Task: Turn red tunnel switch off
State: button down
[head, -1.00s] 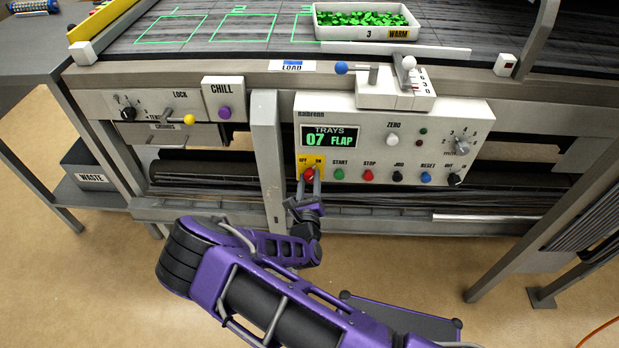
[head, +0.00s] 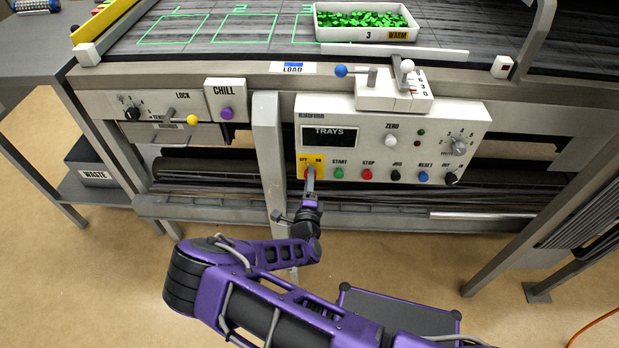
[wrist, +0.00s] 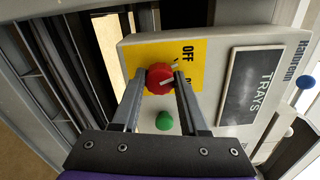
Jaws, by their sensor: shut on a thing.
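The red tunnel switch (wrist: 158,81) is a round red knob on a yellow plate (wrist: 190,60) marked OFF and ON. Its white pointer mark leans toward the OFF label in the wrist view. My gripper (wrist: 160,76) is shut on the knob, one finger on each side. In the head view my gripper (head: 310,175) reaches up to the yellow plate (head: 319,161) at the panel's lower left and hides most of the knob. The display (head: 330,137) above it is dark, with only the TRAYS heading showing.
A green START button (head: 339,173) sits close to the right of the switch, followed by a red STOP button (head: 367,174) and other knobs. A grey upright post (head: 268,150) stands just left of the panel. A tray of green pieces (head: 365,33) rests above on the belt.

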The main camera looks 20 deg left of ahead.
jog(key=n, duration=0.5)
dwell(0.6)
jog(key=shift+c, duration=2.2)
grip_release()
jog(key=shift+s, duration=0.1)
jog(key=p+v, duration=0.1)
jog(key=v, duration=1.6)
jog(key=shift+s, duration=0.15)
